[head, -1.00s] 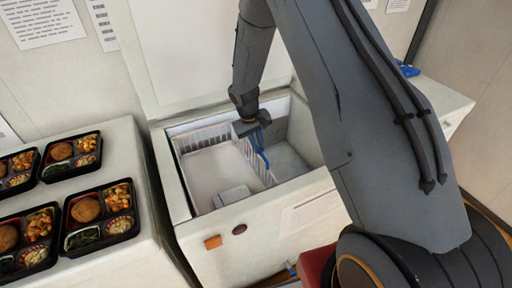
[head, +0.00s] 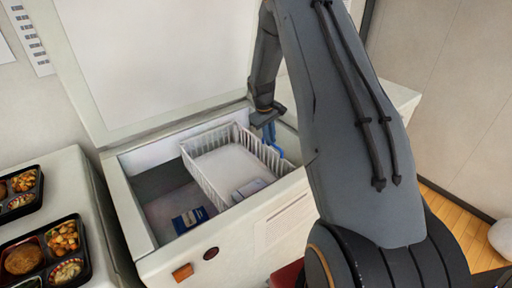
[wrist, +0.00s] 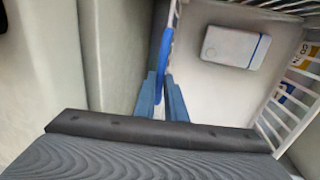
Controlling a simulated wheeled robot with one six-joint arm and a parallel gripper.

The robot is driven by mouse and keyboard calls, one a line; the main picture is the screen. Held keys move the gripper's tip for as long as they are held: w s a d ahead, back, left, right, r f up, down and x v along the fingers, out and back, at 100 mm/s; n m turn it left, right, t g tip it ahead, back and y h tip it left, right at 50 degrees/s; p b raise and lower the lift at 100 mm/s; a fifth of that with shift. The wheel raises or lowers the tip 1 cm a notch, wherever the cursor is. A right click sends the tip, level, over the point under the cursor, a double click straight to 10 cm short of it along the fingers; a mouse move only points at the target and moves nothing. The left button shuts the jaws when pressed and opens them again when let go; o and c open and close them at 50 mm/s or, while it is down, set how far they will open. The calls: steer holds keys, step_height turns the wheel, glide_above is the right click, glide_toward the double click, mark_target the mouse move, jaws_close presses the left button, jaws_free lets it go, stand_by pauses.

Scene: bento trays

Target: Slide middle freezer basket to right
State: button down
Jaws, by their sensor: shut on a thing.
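The white wire basket (head: 207,186) sits inside the open chest freezer (head: 232,244), at the right part of its opening. A small white box (head: 250,188) lies in it; the box also shows in the wrist view (wrist: 235,47). The basket's right end has a blue handle (wrist: 167,45). My gripper (head: 269,136) reaches down at that right end. In the wrist view my gripper (wrist: 162,88) has its blue fingers shut on the blue handle. My arm hides the freezer's far right part in the head view.
The freezer floor left of the basket is exposed, with a dark blue package (head: 190,220) on it. The raised lid (head: 160,60) stands behind. Black bento trays (head: 40,250) with food rest on the white counter (head: 75,180) at left.

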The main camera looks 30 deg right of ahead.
steer(key=shift+w+d+r+b, duration=0.1)
steer(key=shift+w+d+b, duration=0.15)
steer(key=shift+d, duration=0.7)
steer(key=shift+w+d+b, duration=0.15)
steer(key=shift+w+d, duration=0.05)
steer(key=shift+d, duration=0.75)
steer(key=c, duration=1.8)
jaws_free()
steer(key=shift+s+a+r+b, duration=0.1)
steer(key=shift+a+r+b, duration=0.2)
steer(key=shift+r, duration=0.95)
steer(key=shift+s+a+r+b, duration=0.1)
steer(key=shift+a+r+b, duration=0.2)
steer(key=shift+r, duration=1)
steer(key=shift+a+r+b, duration=0.2)
steer(key=shift+r+b, duration=0.15)
steer(key=shift+r, duration=0.9)
